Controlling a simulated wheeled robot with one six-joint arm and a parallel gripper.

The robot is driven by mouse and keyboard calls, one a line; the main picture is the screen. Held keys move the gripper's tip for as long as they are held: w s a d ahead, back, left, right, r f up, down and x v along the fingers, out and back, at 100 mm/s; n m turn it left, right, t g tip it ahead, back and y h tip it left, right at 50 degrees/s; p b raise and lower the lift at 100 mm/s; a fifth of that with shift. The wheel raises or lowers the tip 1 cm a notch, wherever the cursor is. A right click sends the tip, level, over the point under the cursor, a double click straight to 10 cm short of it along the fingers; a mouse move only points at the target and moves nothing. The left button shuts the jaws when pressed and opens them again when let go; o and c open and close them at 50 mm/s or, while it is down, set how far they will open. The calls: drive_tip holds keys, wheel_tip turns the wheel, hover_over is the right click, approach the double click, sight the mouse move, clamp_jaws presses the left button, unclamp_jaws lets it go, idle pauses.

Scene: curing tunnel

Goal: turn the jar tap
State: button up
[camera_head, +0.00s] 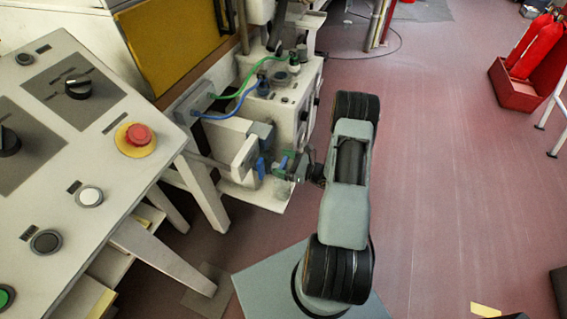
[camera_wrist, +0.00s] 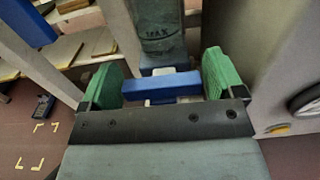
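The jar (camera_wrist: 158,28), dull green with a MAX mark, is at the top middle of the wrist view, its upper part cut off. The tap (camera_wrist: 160,89) is a blue bar lying crosswise below the jar. My gripper (camera_wrist: 163,80) has green finger pads, one at each end of the blue bar. The fingers stand wide apart, and I cannot tell whether the pads touch the bar. In the head view my gripper (camera_head: 285,166) is at the side of the white machine, close to small blue parts; details there are too small to tell.
A control panel (camera_head: 62,190) with knobs and a red stop button (camera_head: 138,136) fills the left. The machine (camera_head: 297,100) has green and blue hoses on top. Red fire extinguishers (camera_head: 536,46) stand far right. The floor (camera_head: 440,170) right of my arm is clear.

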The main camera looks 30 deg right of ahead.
drive_tip(key=c, duration=0.6)
drive_tip(key=shift+m+t+h, duration=0.4)
drive_tip(key=m+t+h, duration=0.1)
drive_tip(key=m+h, duration=0.1)
drive_tip(key=h, duration=0.1)
drive_tip(key=m+t+h, duration=0.2)
drive_tip(key=shift+a+h, duration=0.1)
drive_tip(key=shift+h, duration=0.3)
drive_tip(key=shift+m+t+h, duration=0.5)
drive_tip(key=shift+m+h, duration=1)
drive_tip(key=shift+h, duration=1)
drive_tip(key=o, duration=0.9)
drive_tip(key=shift+c, duration=0.2)
